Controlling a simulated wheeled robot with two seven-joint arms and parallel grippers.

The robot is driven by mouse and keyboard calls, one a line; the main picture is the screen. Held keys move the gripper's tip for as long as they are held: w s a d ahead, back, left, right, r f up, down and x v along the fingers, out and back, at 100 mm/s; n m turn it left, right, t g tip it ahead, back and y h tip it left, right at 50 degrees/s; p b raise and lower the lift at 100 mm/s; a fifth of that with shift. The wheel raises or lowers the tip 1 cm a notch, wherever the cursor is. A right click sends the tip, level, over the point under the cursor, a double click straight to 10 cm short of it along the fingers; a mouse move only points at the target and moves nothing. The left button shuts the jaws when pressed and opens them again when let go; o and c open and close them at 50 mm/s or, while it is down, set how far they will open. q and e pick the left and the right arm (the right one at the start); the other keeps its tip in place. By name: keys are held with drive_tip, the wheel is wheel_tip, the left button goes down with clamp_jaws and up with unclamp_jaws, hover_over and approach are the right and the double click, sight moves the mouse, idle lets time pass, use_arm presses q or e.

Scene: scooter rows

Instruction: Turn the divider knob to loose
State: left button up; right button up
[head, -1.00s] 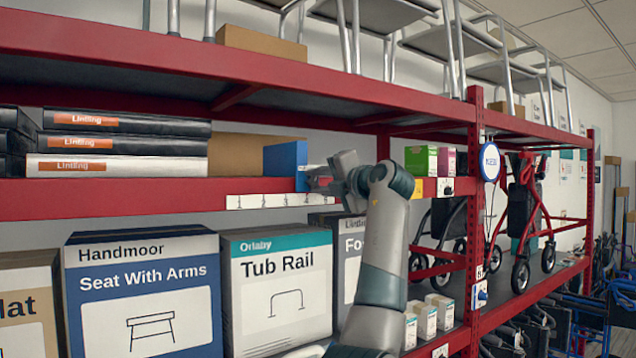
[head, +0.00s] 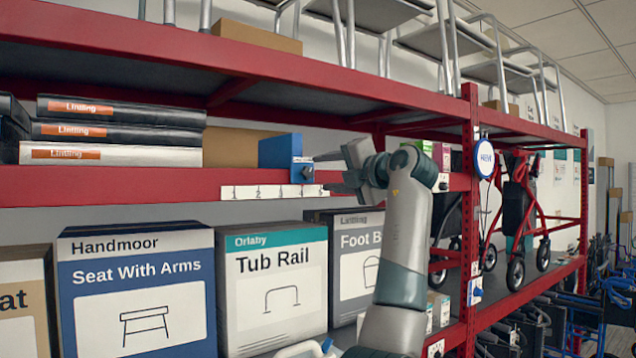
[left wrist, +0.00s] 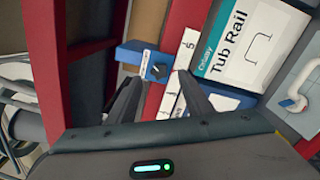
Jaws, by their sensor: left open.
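The blue divider (head: 277,153) stands on the red shelf in front of a brown carton. In the left wrist view the knob (left wrist: 157,70) sits on the blue divider (left wrist: 130,54) beside a small white label too small to read. I cannot tell its setting. My left gripper (head: 328,172) is open and empty, just right of the knob in the head view and apart from it. In the left wrist view its dark fingers (left wrist: 162,80) lie either side of the knob, nearer the camera.
Linting boxes (head: 115,133) lie left on the same shelf. Below stand the Seat With Arms box (head: 140,295) and Tub Rail box (head: 275,285). A red upright (head: 469,220) with a round blue-and-white tag (head: 485,159) stands to the right. The upper shelf beam (head: 230,65) runs overhead.

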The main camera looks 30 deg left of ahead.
use_arm(q)
drive_tip(key=b+v, duration=0.4)
drive_tip(key=v, duration=0.7)
drive_tip(key=shift+d, duration=0.3)
